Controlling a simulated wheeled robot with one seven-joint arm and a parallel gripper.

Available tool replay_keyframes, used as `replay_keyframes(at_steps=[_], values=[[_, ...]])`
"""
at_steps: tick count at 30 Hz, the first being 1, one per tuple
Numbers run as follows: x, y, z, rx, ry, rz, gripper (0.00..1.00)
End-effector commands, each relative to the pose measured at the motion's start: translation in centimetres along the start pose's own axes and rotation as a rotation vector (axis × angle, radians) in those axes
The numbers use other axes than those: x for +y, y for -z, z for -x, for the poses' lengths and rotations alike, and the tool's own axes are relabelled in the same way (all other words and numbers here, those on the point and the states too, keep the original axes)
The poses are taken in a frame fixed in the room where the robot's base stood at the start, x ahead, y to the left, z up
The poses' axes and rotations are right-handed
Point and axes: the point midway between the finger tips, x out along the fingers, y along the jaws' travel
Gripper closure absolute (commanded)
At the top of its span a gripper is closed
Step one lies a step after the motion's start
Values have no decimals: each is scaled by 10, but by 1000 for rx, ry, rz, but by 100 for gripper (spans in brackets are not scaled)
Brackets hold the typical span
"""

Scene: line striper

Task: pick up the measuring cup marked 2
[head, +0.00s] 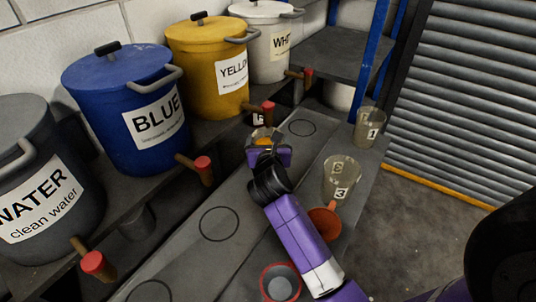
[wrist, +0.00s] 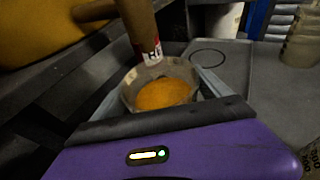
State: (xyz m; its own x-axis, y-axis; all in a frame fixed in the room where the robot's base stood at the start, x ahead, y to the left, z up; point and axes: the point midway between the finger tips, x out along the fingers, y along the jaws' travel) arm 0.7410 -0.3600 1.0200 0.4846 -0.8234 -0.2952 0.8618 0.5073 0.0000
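A clear measuring cup (head: 264,136) holding orange-yellow liquid stands beneath the yellow tank's tap (head: 262,108). In the wrist view the cup (wrist: 158,86) sits between the two fingers of my gripper (wrist: 160,92), with one finger close along each side. I cannot tell whether the fingers press on it or stand just clear. Its number is hidden in both views. In the head view my gripper (head: 268,148) reaches the cup from the front. The cup marked 1 (head: 370,126) and the cup marked 3 (head: 342,175) stand empty to the right.
Yellow (head: 207,70), blue (head: 125,108), white (head: 266,42) and water (head: 40,180) tanks line the shelf, their red-ended taps overhanging the bench. An orange funnel (head: 324,222) and a red-rimmed round container (head: 279,284) are beside my arm. Bench circles (head: 219,224) are empty.

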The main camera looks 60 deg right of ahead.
Motion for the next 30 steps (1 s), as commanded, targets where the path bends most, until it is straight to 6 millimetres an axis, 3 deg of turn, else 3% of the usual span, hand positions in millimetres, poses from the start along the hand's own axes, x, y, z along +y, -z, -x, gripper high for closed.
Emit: replay_keyframes(at_steps=[1, 10, 20, 30], values=[[0, 0, 0, 0, 0, 0, 28], [0, 0, 0, 0, 0, 0, 86], [0, -7, 2, -7, -2, -1, 86], [1, -38, 11, -9, -3, -3, 86]])
